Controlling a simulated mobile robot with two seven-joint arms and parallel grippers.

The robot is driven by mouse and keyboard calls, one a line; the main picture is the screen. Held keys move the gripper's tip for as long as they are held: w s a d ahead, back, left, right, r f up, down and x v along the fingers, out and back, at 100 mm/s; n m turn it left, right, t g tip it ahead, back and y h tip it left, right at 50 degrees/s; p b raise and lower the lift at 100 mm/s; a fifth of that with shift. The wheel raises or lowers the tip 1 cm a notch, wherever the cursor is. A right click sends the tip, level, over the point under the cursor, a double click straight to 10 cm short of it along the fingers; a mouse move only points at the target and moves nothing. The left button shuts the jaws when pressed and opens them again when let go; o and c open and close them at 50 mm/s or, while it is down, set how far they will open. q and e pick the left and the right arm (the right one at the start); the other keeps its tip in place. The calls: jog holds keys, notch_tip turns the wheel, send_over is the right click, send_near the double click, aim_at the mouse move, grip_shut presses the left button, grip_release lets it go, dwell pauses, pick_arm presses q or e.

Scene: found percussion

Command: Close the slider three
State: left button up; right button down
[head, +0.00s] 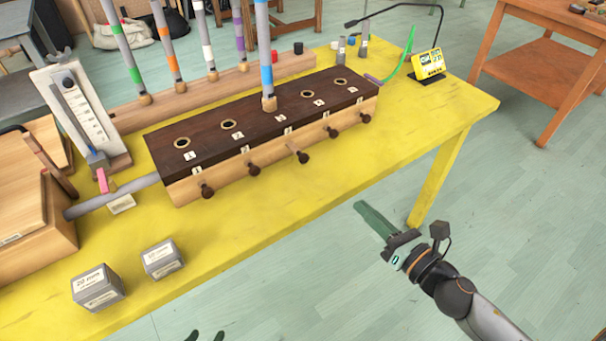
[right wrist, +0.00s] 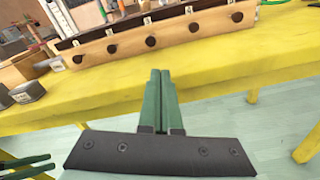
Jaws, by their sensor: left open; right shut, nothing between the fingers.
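The long wooden chest (head: 231,170) with a dark top stands on the yellow table. A row of dark knobs sticks out of its front. The middle knob, slider three (head: 301,156), stands out on a visible pale stem, further than the others. In the right wrist view the middle knob (right wrist: 150,41) is above my fingertips. My right gripper (head: 362,207) is shut and empty, in front of the table edge, to the right of and apart from the knob. It also shows in the right wrist view (right wrist: 160,72). Only the tips of my left gripper (head: 205,335) show, open, at the bottom edge.
A blue-banded pipe (head: 267,70) stands in the chest's middle hole. Two grey weight blocks (head: 97,287) (head: 162,259) lie at the table's front left. A gauge board (head: 88,115) and a grey tube (head: 110,195) are left of the chest. The table front is clear at right.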

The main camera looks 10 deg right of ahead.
jog(key=n, duration=0.3)
jog(key=n+y+p, duration=0.1)
jog(key=n+p, duration=0.1)
send_near(306, 160)
jog(key=x, duration=0.7)
pick_arm(q)
jog(key=shift+w+r+b, duration=0.15)
jog(key=shift+w+b, duration=0.15)
jog(key=shift+d+r, duration=0.1)
jog(key=shift+w, duration=0.1)
